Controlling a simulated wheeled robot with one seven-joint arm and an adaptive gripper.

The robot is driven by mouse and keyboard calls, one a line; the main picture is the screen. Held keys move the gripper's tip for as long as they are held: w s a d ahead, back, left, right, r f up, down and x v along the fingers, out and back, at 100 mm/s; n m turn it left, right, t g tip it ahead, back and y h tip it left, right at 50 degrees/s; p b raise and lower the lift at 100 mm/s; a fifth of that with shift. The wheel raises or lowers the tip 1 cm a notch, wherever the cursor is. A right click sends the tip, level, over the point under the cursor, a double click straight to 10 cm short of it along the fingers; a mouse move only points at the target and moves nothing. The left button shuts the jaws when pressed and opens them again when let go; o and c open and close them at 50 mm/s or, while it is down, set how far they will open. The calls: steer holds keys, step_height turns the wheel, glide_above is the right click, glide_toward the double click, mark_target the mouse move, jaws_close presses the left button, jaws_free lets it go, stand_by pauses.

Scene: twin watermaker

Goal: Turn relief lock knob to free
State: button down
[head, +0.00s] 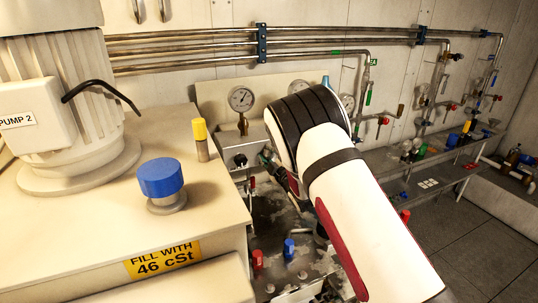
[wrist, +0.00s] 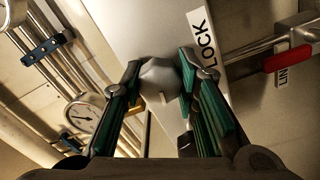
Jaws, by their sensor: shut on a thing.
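The relief lock knob (wrist: 158,76) is a grey, faceted knob on a pale panel in the wrist view. A small notch or pointer shows at its lower edge. My gripper (wrist: 162,72), with green-padded fingers, has one finger on each side of the knob and is shut on it. A white label reading LOCK (wrist: 202,40) sits just right of the knob. I see no label reading FREE. In the head view my white and black arm covers most of the panel, and the knob is hidden there.
A pressure gauge (wrist: 82,117) and a red-handled valve (wrist: 287,60) flank the panel in the wrist view. In the head view, a blue cap (head: 160,177) and yellow-topped cylinder (head: 201,140) stand on the tank at left. Pipes (head: 190,45) run along the wall.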

steer(key=shift+n, duration=1)
steer(key=c, duration=1.2)
jaws_free()
steer(key=v, duration=1.2)
steer(key=shift+a, duration=0.1)
